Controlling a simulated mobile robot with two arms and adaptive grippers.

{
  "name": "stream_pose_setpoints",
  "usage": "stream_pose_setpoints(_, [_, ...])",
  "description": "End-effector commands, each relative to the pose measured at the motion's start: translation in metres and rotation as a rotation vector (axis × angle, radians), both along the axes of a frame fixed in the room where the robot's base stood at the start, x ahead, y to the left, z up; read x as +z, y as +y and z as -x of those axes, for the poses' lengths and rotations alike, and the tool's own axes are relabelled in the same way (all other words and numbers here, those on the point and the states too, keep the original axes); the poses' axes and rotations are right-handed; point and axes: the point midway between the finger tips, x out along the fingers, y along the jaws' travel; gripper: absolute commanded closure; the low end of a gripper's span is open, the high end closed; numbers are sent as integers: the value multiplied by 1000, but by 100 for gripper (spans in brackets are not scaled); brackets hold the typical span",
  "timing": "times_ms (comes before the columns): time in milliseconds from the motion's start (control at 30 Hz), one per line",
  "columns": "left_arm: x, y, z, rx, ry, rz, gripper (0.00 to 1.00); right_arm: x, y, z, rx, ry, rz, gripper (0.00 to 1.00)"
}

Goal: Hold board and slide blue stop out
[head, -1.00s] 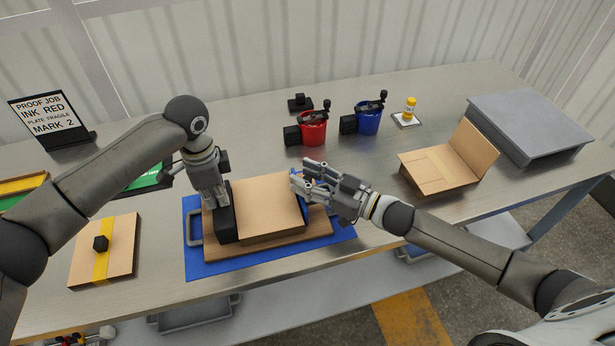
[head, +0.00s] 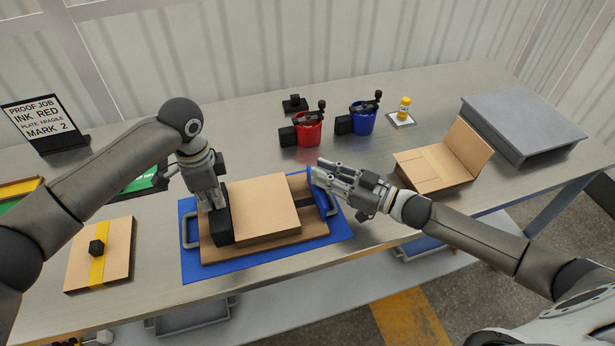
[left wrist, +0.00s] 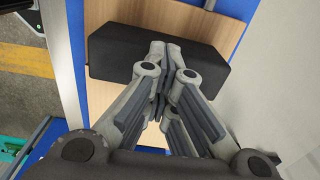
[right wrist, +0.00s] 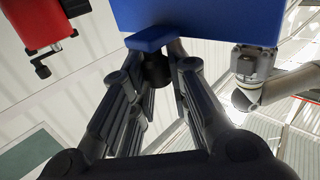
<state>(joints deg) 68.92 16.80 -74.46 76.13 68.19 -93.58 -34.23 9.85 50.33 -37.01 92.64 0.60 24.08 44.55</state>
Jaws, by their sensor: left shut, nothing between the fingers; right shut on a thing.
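A black block (head: 221,229) stands at the board's left end. My left gripper (head: 213,206) is shut and empty, its fingertips at the black block, which also shows in the left wrist view (left wrist: 110,55). The blue stop (head: 320,199) is at the base's right end, apart from the board. My right gripper (head: 316,172) is shut on the stop's small tab; in the right wrist view the stop (right wrist: 200,18) is above the fingers.
An open cardboard box (head: 440,168) lies right of my right gripper. A yellow-banded board (head: 100,270) is at the left front. A sign (head: 43,118) stands at the back left.

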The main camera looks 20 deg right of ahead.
Motion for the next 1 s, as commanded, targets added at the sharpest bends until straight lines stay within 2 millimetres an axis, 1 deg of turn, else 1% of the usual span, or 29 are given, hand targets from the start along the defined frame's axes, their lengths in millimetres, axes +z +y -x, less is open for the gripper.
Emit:
stream_pose_setpoints(33, [-6,2,2,2,9,-7,100,-2,-8,0,-2,2,3,100])
stream_pose_setpoints(100, [-6,2,2,3,9,-7,100,-2,-13,1,-2,1,1,100])
stream_pose_setpoints(367, [-6,3,2,4,9,-9,100,-1,-15,0,-4,1,2,100])
stream_pose_setpoints(400, [-6,3,2,4,9,-9,100,-1,-16,0,-4,1,2,82])
stream_pose_setpoints(567, [-6,4,2,4,9,-10,100,-1,-15,0,-4,1,2,61])
stream_pose_setpoints(600, [-6,4,2,4,9,-10,100,-1,-15,0,-3,1,2,60])
stream_pose_setpoints(867, [-6,3,2,4,9,-9,100,-1,-14,0,-2,1,1,60])
stream_pose_setpoints(1000, [-6,3,2,3,9,-9,100,-2,-19,5,-2,2,2,60])
